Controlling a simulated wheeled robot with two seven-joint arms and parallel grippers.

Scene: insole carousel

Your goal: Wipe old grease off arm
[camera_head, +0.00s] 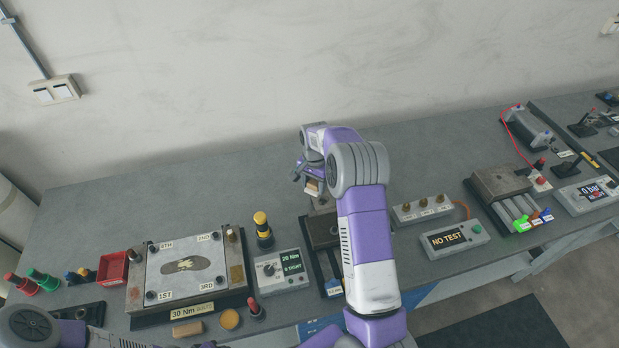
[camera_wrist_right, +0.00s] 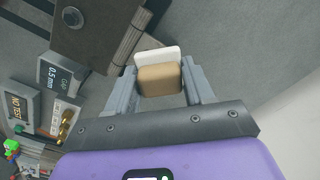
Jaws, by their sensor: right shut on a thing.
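My right gripper (camera_head: 312,187) is shut on a small tan block with a white pad-like layer (camera_wrist_right: 160,78). It holds the block above the back of the bench, over a dark brown metal fixture (camera_head: 322,232). The fixture also shows in the right wrist view (camera_wrist_right: 95,28), apart from the block. A yellowish smear (camera_head: 184,264) lies on a dark oval patch in the middle of a grey plate (camera_head: 205,248) marked 1ST to 4TH, at the left. I cannot make out a grease-covered arm. My left arm enters at the bottom left; its gripper is not visible.
A NO TEST display (camera_head: 454,240) and a valve block (camera_head: 423,210) stand to the right of my right arm. The bench's back left is clear.

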